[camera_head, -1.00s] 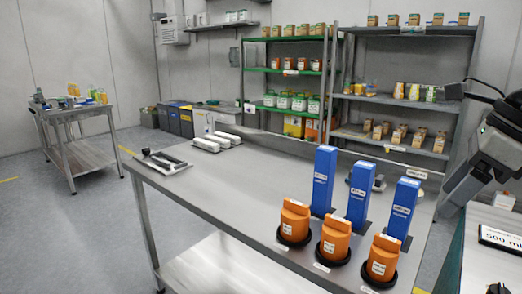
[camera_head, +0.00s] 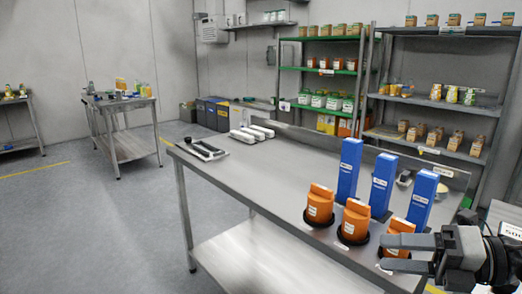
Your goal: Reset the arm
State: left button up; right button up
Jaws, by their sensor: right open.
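My right gripper (camera_head: 388,253) is at the lower right of the head view, pointing left. Its two fingers are apart and I see nothing held between them. It overlaps the lower part of the rightmost orange container (camera_head: 398,228) in the picture; I cannot tell whether they touch. My left gripper is not in view.
A steel table (camera_head: 255,180) carries two more orange containers (camera_head: 319,203) (camera_head: 355,219) and three blue upright boxes (camera_head: 348,168) (camera_head: 382,182) (camera_head: 422,197). A black tray (camera_head: 203,150) and white devices (camera_head: 243,136) lie at its far left. The table's middle is clear. Stocked shelves (camera_head: 318,72) stand behind.

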notch_tip(320, 180, down, 17)
jog(key=s+a+m+t+h, duration=0.25)
jog(key=m+t+h, duration=0.6)
jog(key=m, duration=1.55)
jog(key=s+a+f+m+g+h, duration=0.2)
jog(key=s+a+f+m+g, duration=0.3)
jog(key=s+a+f+m, duration=0.3)
notch_tip(320, 180, down, 4)
jog(key=shift+s+r+m, duration=0.25)
jog(key=shift+s+m, duration=0.3)
jog(key=shift+m, duration=0.05)
